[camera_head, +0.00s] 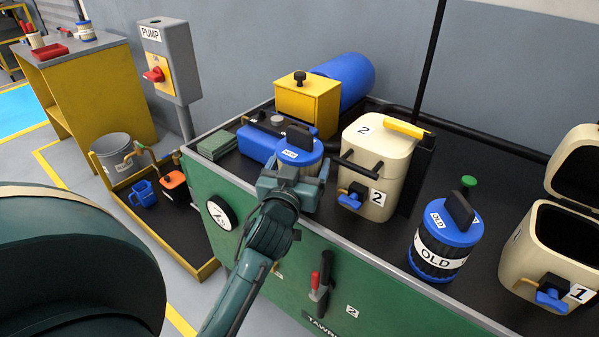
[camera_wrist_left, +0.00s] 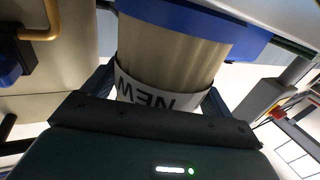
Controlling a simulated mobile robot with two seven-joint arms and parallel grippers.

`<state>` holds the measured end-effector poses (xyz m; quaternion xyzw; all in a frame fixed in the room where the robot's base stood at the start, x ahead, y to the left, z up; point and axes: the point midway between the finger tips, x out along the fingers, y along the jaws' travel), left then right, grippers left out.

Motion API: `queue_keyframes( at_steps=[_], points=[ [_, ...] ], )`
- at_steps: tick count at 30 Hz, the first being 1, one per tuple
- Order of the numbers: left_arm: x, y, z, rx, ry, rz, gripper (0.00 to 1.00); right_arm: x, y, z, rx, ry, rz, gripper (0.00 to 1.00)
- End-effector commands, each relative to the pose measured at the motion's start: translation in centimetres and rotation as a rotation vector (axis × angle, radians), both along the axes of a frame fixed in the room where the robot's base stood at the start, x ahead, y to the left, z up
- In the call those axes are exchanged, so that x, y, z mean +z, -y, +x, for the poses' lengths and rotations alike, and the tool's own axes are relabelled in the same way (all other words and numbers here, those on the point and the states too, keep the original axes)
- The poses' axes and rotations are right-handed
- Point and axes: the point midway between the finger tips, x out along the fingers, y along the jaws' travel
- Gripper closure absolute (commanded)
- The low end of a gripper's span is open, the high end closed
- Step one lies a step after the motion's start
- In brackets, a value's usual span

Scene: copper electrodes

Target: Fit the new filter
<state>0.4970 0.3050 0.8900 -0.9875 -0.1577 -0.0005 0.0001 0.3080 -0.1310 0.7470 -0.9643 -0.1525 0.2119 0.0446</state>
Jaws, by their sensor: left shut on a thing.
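The new filter (camera_head: 299,146) has a blue lid and a black handle. My left gripper (camera_head: 290,187) is shut on its body, above the bench's front edge, between the blue tank and housing 2 (camera_head: 376,160). In the left wrist view the filter's pale body (camera_wrist_left: 170,58) and upside-down NEW label (camera_wrist_left: 150,95) sit between the fingers. Housing 2 is closed, with a yellow bar across its top. Housing 1 (camera_head: 530,250) stands open at the right, its lid (camera_head: 578,165) raised and its inside dark. The old filter (camera_head: 440,243) stands upright on the bench. My right gripper is not in view.
The green bench (camera_head: 270,245) carries a blue tank (camera_head: 258,142), a yellow box (camera_head: 305,100) and a green block (camera_head: 216,145). A red lever (camera_head: 315,282) is on its front. A PUMP switch box (camera_head: 165,60) stands behind left. A tray on the floor holds a bucket (camera_head: 113,150).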

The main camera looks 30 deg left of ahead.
Motion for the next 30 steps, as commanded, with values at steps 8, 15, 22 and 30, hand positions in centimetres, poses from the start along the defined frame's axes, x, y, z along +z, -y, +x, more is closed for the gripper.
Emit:
queue_keyframes(
  at_steps=[8,15,22,30],
  points=[
    [-1.10,0.02,-0.01,-0.001,0.004,0.001,0.50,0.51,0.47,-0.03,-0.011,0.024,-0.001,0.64],
    [-1.55,0.02,-0.01,-0.001,0.000,-0.001,0.11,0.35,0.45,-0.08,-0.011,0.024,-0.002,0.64],
    [-1.54,0.02,-0.01,-0.001,0.000,-0.001,0.00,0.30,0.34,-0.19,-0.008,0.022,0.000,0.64],
    [-1.15,0.01,0.00,-0.001,0.000,0.000,0.00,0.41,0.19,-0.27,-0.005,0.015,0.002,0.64]
  ],
)
